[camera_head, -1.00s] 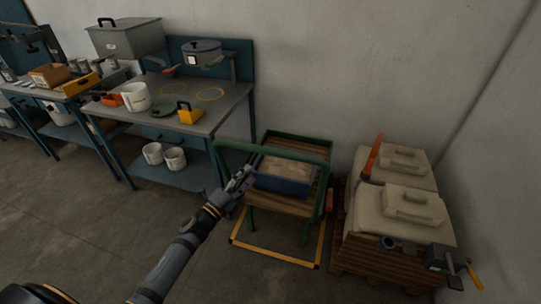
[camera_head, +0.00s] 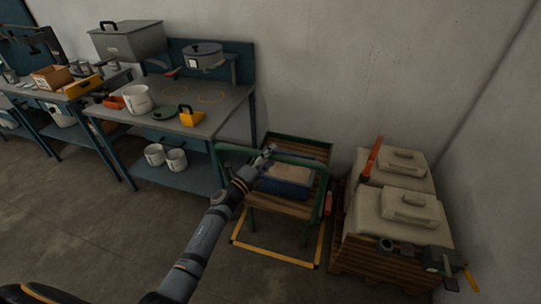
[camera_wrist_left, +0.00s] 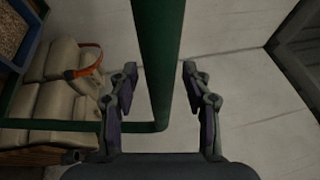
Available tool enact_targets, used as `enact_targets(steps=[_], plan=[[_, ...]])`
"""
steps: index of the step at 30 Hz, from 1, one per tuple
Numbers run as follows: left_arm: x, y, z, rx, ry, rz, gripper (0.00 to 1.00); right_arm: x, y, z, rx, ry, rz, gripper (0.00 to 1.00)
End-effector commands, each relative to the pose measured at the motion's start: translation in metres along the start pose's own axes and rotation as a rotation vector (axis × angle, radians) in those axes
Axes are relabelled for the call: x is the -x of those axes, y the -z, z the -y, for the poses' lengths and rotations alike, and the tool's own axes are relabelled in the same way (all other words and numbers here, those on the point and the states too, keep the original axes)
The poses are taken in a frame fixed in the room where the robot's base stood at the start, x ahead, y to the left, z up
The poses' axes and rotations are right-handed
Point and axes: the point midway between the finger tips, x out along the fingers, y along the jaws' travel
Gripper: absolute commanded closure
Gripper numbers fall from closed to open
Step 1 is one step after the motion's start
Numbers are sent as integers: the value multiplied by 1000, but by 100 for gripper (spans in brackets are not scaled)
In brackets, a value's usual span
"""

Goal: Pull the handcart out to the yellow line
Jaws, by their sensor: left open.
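The handcart (camera_head: 290,209) has a wooden deck and a green tube frame, and carries a blue crate (camera_head: 285,188) with light brown contents. Its green handle bar (camera_head: 302,160) also shows in the left wrist view (camera_wrist_left: 160,55), running between the fingers. My left gripper (camera_head: 268,152) is at the handle's top bar, open, with one finger on each side of the bar and a gap to each. The yellow line (camera_head: 275,255) is on the floor at the cart's near side. The arm and gripper hide part of the handle.
A wooden pallet (camera_head: 370,262) with pale sacks (camera_head: 392,216) stands close on the cart's right. A workbench (camera_head: 228,108) with pots stands on the left. A wall is behind. The floor (camera_head: 120,240) at the front left is clear.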

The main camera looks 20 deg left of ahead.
Motion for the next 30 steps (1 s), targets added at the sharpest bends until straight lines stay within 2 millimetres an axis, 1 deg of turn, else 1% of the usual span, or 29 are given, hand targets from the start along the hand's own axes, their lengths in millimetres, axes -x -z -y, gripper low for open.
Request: enact_targets(steps=[5, 8, 16, 30], plan=[[0, 0, 0, 0, 0, 0, 51, 0, 0, 0, 0, 0, 0, 100], [0, 0, 0, 0, 0, 0, 64, 0, 0, 0, 0, 0, 0, 100], [0, 0, 0, 0, 0, 1, 100, 0, 0, 0, 0, 0, 0, 100], [2, 0, 0, 0, -1, 1, 100, 1, 1, 0, 0, 0, -1, 100]])
